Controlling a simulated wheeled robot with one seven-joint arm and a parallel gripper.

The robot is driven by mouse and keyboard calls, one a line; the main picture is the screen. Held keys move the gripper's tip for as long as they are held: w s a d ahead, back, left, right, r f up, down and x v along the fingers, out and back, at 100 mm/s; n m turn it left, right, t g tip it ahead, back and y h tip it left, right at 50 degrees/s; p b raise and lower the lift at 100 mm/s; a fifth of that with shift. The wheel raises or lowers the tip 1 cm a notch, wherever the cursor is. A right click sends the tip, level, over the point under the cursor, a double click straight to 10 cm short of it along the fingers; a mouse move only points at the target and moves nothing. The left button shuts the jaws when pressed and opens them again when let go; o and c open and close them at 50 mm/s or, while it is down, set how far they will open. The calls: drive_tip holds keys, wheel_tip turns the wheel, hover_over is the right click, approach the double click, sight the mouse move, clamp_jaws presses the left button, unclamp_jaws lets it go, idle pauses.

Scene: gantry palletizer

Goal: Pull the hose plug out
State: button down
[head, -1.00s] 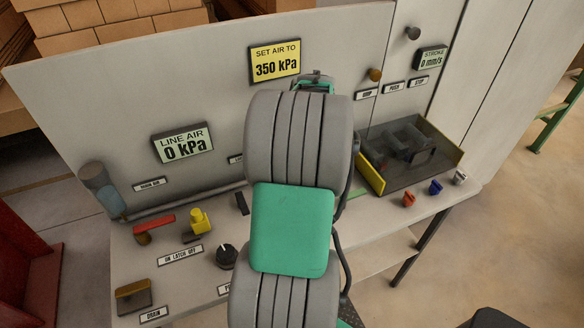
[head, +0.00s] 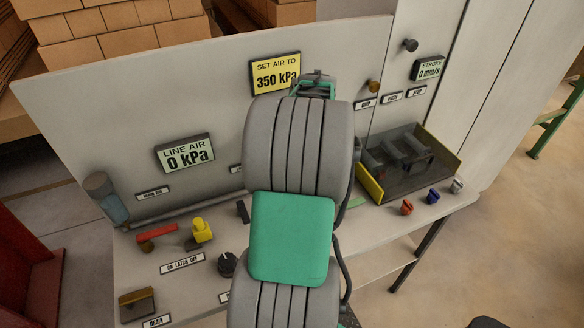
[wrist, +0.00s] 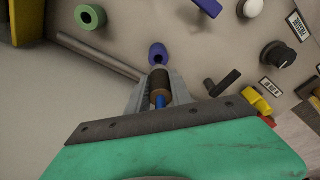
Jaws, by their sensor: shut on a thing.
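In the wrist view my gripper (wrist: 157,92) is shut on the hose plug (wrist: 158,79), a dark cylinder with a brown end and a blue part behind it. The grey fingers lie on both sides of it. A blue ring-shaped socket (wrist: 158,52) with a dark centre is just beyond the fingertips, and the plug lines up with it. The plug looks apart from the socket, though the exact gap is hard to judge. In the head view my arm hides the plug, the socket and the fingertips.
A green ring (wrist: 90,17) and a grey pipe (wrist: 100,57) are left of the fingers. A black lever (wrist: 224,83), a yellow valve (wrist: 257,101) and a black knob (wrist: 278,54) are at right. In the head view, the line air display (head: 185,153) reads 0 kPa.

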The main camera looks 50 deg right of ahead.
drive_tip(key=shift+r+p, duration=0.95)
drive_tip(key=shift+r, duration=3.1)
drive_tip(key=shift+s, duration=0.1)
